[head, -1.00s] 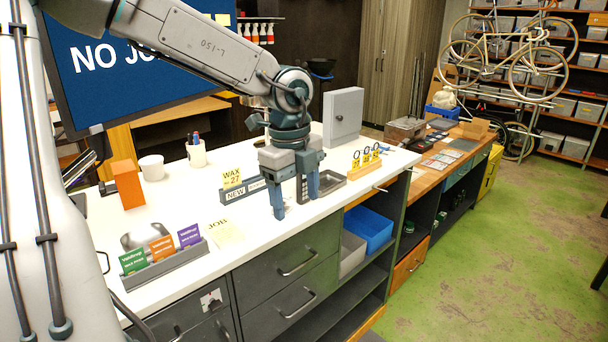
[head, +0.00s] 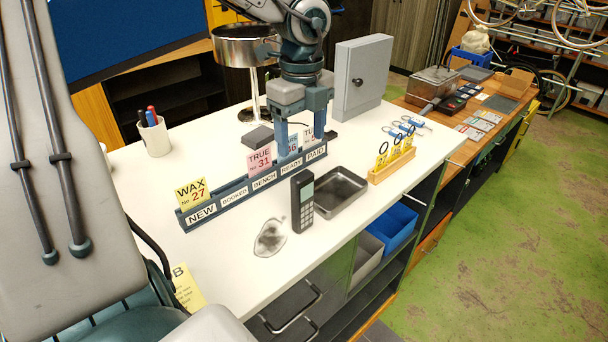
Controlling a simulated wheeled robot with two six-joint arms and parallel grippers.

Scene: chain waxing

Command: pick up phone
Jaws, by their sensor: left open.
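The phone (head: 303,201), a black handset with a small grey screen and a keypad, stands upright on the white counter (head: 335,234). My left gripper (head: 295,148) is open and empty, its two fingers pointing down. In the picture it is just above and behind the phone, over the grey card rack (head: 235,196), apart from the phone. The fingers overlap some of the rack's cards, so I cannot tell their exact depth. My right gripper is not in view.
A metal tray (head: 363,187) lies right of the phone, and a clear crumpled-looking patch (head: 270,238) left of it. A yellow tag stand (head: 393,165), grey cabinet (head: 361,75), round metal lamp (head: 238,50) and pen cup (head: 154,136) surround it. The counter's front edge is near.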

